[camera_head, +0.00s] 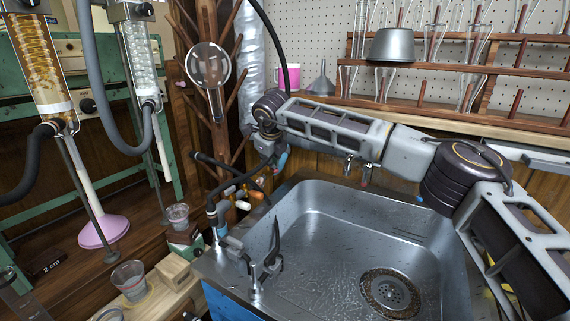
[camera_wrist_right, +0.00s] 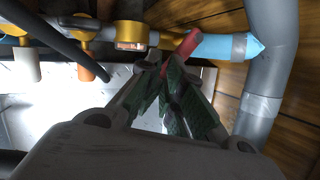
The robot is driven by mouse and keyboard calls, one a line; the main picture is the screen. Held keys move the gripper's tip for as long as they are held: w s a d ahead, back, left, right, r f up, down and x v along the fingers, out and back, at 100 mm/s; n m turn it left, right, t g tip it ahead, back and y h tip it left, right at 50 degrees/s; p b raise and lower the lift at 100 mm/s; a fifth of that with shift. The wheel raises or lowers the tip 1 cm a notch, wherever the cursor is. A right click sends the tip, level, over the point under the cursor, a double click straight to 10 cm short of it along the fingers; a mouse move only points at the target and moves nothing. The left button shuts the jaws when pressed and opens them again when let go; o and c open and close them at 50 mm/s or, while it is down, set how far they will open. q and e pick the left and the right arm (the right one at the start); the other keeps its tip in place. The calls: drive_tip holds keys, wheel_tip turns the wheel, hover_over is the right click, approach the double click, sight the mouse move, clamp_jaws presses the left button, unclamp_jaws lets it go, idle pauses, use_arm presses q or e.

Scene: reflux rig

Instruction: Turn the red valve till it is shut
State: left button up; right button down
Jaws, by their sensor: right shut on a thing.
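The red valve's handle (camera_wrist_right: 186,46) shows in the right wrist view, just right of a brass valve body (camera_wrist_right: 130,36). It slants from upper right down to my fingertips. My right gripper (camera_wrist_right: 163,68) is shut on the lower end of this handle; its green-padded fingers hide part of it. In the head view my right arm reaches left across the back of the sink, and my right gripper (camera_head: 271,157) points down near the sink's back left corner. The red handle is mostly hidden there. My left gripper is in neither view.
Orange (camera_wrist_right: 86,70) and white (camera_wrist_right: 26,64) handles hang beside the red one. A blue-taped pipe (camera_wrist_right: 226,46) is close on the right. The steel sink (camera_head: 325,225) is empty. Glassware and a clamp rig stand at left; a wooden rack (camera_head: 490,85) is at back right.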

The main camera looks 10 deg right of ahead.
use_arm(q)
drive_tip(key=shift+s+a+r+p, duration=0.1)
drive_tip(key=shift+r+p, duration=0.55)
drive_tip(key=shift+p, duration=0.15)
use_arm(e)
drive_tip(key=w+d+f, duration=0.1)
drive_tip(key=d+f, duration=0.1)
drive_tip(key=d, duration=0.3)
drive_tip(key=shift+w+d+f+g, duration=0.25)
drive_tip(key=shift+w+g, duration=0.05)
drive_tip(key=shift+w, duration=0.1)
use_arm(q)
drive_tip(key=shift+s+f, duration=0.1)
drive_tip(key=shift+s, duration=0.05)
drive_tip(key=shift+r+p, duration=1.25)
drive_tip(key=shift+p, duration=0.15)
use_arm(e)
drive_tip(key=shift+a+r, duration=0.25)
drive_tip(key=shift+r, duration=0.95)
drive_tip(key=shift+a+r, duration=0.25)
drive_tip(key=shift+r, duration=0.9)
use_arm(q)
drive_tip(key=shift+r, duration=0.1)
use_arm(e)
drive_tip(key=shift+r, duration=0.1)
